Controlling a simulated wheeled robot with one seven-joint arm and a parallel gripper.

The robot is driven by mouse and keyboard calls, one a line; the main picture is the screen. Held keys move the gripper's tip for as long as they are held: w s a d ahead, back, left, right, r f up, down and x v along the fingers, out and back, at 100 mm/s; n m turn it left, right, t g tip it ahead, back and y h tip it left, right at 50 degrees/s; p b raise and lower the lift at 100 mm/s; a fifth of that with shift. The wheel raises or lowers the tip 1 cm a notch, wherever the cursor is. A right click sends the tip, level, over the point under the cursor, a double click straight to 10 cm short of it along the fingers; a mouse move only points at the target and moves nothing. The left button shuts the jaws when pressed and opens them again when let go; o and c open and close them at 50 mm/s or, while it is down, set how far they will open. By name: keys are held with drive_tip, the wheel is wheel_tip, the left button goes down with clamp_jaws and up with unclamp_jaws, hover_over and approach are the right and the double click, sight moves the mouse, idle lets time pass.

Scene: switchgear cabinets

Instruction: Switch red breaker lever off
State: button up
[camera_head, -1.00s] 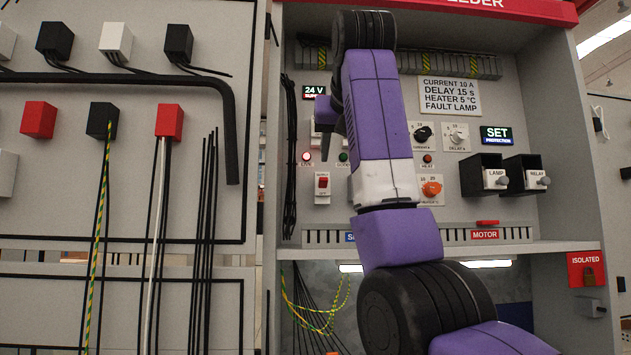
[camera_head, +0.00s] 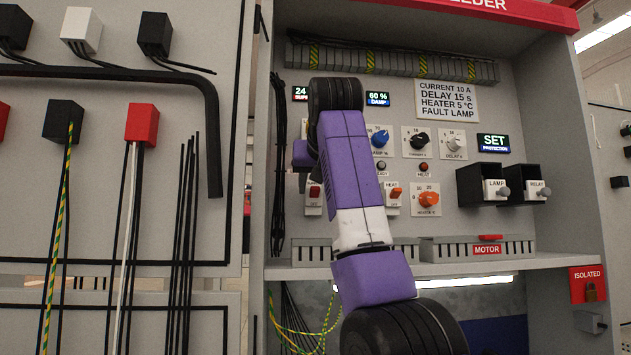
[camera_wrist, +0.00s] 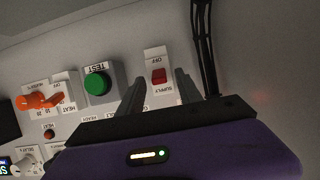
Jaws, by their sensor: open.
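The red breaker lever (camera_head: 315,191) sits on a small white plate at the lower left of the cabinet panel, partly hidden by my arm. My gripper (camera_wrist: 160,86) is open, with one dark finger on each side of the lever's plate in that view. Nothing is held. Contact and the remaining distance to the panel cannot be told. In the head view my arm hides most of the gripper. The lever's exact setting is unclear.
A green TEST button (camera_wrist: 97,84) is beside the breaker in the wrist view. An orange HEAT lever (camera_head: 396,191) and orange knob (camera_head: 428,199) are to the right. Black cables (camera_head: 278,170) run down the left edge. A shelf (camera_head: 480,264) lies below.

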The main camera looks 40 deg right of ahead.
drive_tip(key=shift+w+d+f, duration=0.1)
drive_tip(key=shift+w+d, duration=0.05)
drive_tip(key=shift+c, duration=0.4)
clamp_jaws()
